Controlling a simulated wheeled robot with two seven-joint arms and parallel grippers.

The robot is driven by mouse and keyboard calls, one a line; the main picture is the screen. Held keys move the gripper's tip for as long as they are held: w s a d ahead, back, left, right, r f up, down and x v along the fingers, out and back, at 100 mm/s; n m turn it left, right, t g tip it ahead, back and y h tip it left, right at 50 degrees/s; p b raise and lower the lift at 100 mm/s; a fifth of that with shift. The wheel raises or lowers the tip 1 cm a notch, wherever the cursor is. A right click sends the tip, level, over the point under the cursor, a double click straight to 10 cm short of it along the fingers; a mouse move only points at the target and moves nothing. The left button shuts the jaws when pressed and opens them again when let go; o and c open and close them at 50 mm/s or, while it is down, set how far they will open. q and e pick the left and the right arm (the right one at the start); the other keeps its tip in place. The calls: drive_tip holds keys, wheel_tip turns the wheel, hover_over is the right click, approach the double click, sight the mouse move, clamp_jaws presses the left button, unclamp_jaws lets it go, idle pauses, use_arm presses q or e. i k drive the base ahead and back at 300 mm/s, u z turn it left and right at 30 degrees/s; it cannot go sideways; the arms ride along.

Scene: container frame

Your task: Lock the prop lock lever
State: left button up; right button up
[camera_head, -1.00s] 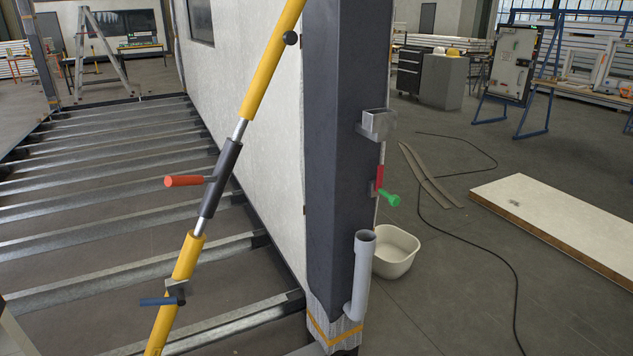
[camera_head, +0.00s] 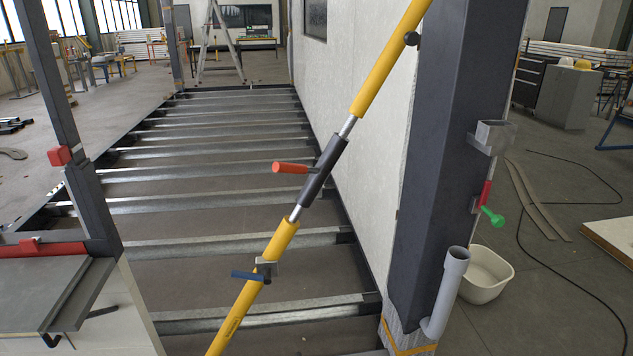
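A yellow diagonal prop (camera_head: 387,62) leans up to the right in front of the dark post, with a dark sleeve (camera_head: 324,170) and bare steel rod in its middle. A red-orange handle (camera_head: 292,168) sticks out left from the sleeve. A blue lever (camera_head: 248,276) sits on a grey bracket (camera_head: 265,266) on the lower yellow tube and points left, roughly level. Which of these the task calls the lock lever is not labelled. Neither of my grippers is in view.
A dark post (camera_head: 448,150) stands right of the prop, carrying a green knob (camera_head: 492,216) and grey pipe (camera_head: 447,290). A white basin (camera_head: 487,275) is behind it. Open floor joists (camera_head: 215,205) lie left. A bench with a red bar (camera_head: 45,250) fills the lower left.

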sight(266, 277)
drive_tip(key=k, duration=0.5)
drive_tip(key=z, duration=1.25)
drive_tip(key=i, duration=0.85)
drive_tip(key=u, duration=1.05)
